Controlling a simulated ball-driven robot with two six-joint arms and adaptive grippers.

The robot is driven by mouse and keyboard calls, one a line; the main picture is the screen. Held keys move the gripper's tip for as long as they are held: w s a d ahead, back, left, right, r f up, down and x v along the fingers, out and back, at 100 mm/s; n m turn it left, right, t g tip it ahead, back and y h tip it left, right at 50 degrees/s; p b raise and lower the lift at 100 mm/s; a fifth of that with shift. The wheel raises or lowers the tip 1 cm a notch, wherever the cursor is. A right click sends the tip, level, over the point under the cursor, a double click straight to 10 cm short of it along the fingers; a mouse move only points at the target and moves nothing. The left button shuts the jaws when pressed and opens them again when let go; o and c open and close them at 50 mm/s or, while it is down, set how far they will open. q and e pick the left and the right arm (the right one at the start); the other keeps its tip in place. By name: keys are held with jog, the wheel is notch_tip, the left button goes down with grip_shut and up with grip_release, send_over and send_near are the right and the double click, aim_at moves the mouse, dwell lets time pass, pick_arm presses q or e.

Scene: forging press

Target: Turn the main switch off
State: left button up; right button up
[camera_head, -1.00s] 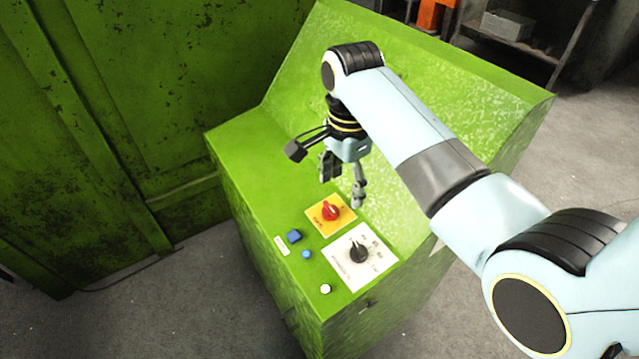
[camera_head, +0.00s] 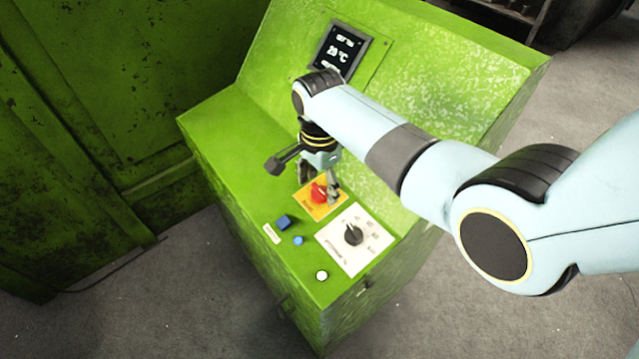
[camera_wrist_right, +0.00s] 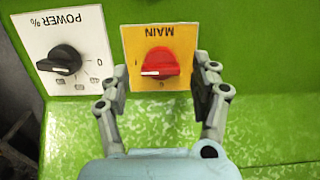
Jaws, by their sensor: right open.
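The main switch is a red rotary knob (camera_head: 319,192) on a yellow plate (camera_head: 313,209), on the green console's flat top. In the right wrist view the red knob (camera_wrist_right: 160,66) sits on the yellow plate (camera_wrist_right: 133,40) marked MAIN, its white pointer line towards the left. My right gripper (camera_head: 318,182) is over the plate in the head view. In the right wrist view its open fingers (camera_wrist_right: 162,80) stand one on each side of the knob, apart from it, with nothing between them but the knob. My left gripper is in no view.
A black POWER % knob (camera_head: 353,234) on a white plate is beside the main switch. A dark display (camera_head: 340,50) is on the sloped panel.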

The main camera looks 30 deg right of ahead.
jog(key=shift+f, duration=0.2)
jog(key=shift+c, duration=0.4)
jog(key=c, duration=1.1)
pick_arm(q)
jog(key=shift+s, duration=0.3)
